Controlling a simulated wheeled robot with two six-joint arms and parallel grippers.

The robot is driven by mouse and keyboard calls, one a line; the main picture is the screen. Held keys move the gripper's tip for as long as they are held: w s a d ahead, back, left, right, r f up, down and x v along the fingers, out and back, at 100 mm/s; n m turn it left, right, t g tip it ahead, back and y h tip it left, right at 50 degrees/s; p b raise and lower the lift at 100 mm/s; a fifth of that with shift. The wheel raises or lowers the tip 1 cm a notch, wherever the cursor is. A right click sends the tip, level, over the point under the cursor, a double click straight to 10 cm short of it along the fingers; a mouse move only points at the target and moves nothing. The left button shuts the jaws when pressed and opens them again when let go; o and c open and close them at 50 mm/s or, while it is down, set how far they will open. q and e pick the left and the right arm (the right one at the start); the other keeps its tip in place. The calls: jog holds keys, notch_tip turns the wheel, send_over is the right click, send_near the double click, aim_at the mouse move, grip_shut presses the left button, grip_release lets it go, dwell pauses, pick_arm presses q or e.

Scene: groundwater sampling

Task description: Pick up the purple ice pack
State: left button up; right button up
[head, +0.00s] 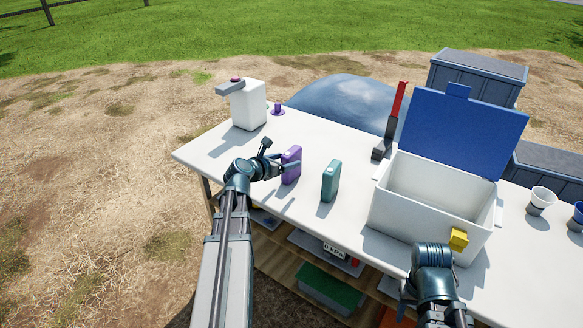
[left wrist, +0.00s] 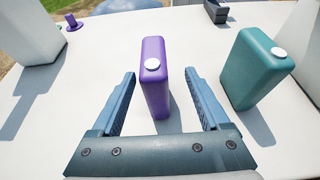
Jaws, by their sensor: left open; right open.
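The purple ice pack (head: 291,165) stands upright on the white table, a slim block with a white cap. In the left wrist view the purple ice pack (left wrist: 155,78) stands between the two fingers of my left gripper (left wrist: 160,92), with a gap on each side. In the head view my left gripper (head: 282,166) is at table height beside the pack, open. My right gripper is at the front of the white cooler, by its yellow latch; its fingers are hidden below my wrist (head: 433,258).
A teal ice pack (head: 330,181) stands just right of the purple one. The open white cooler (head: 428,204) with a blue lid (head: 463,130) is further right. A white jug (head: 248,106) and a small purple item (head: 277,109) stand at the back left. Cups (head: 541,199) are at far right.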

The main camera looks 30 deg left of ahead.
pick_arm(q)
jog(key=x, duration=0.1)
jog(key=b+x, duration=0.1)
jog(key=x, duration=0.1)
jog(key=b+x, duration=0.1)
jog(key=x, duration=0.1)
jog(key=shift+w+a+f, duration=0.1)
jog(key=shift+a+f, duration=0.1)
jog(key=shift+a, duration=0.15)
grip_shut()
